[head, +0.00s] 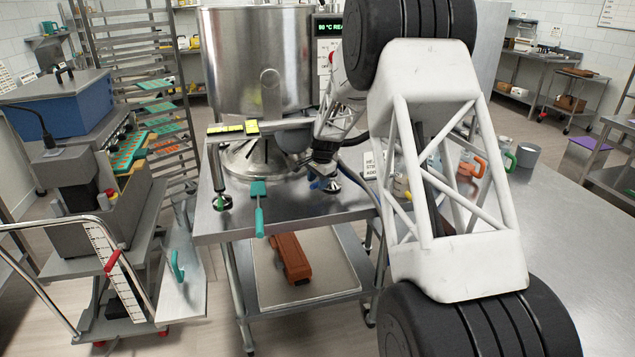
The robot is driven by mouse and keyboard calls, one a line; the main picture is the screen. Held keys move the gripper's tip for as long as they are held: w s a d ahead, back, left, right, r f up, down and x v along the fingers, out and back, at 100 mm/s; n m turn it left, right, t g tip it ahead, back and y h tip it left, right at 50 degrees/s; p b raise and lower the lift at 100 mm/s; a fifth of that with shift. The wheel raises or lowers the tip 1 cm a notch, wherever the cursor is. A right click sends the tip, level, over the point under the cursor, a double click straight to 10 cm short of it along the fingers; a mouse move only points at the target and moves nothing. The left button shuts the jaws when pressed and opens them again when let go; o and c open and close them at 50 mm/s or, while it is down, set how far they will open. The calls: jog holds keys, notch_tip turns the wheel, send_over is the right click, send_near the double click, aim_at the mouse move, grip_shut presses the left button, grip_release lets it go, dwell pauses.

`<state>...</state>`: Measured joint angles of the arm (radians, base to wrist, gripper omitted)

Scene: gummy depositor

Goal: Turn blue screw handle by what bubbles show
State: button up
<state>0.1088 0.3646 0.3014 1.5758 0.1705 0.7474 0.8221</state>
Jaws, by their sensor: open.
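A blue screw handle (331,185) sits low at the right front of the steel stand on the table, under the large steel kettle (258,70). My gripper (324,172) points down right at it. The jaws are open, but they are small and dark here, and I cannot tell whether they touch or straddle the handle. Two yellow level vials (232,128) lie on the bar at the stand's front left; their bubbles are too small to read. A green screw handle (222,202) stands at the left front foot.
A teal-handled tool (259,210) hangs over the table's (290,222) front edge. A brown-orange object (291,258) lies on the shelf below. A blue-topped machine (60,105) stands left.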

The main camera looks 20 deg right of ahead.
notch_tip(320, 180, up, 7)
jog(key=s, duration=0.1)
jog(key=shift+s+d, duration=0.15)
jog(key=shift+d, duration=0.2)
jog(key=shift+r, duration=0.1)
jog(key=s+a+r+n, duration=0.2)
jog(key=s+r, duration=0.3)
jog(key=s, duration=0.5)
jog(key=s+a+r+n, duration=0.2)
jog(key=s+r, duration=0.3)
jog(key=s, duration=0.6)
jog(key=s+a+r+n, duration=0.2)
jog(key=s+r, duration=0.3)
jog(key=s, duration=0.5)
jog(key=s+a+f+n, duration=0.1)
jog(key=s+n, duration=0.2)
jog(key=s, duration=1.1)
jog(key=s+a+f+n+h, duration=0.1)
jog(key=s+f+n, duration=0.1)
jog(key=s, duration=1.3)
jog(key=shift+s+f+n+t, duration=0.2)
jog(key=shift+n+t, duration=0.1)
jog(key=shift+n, duration=0.1)
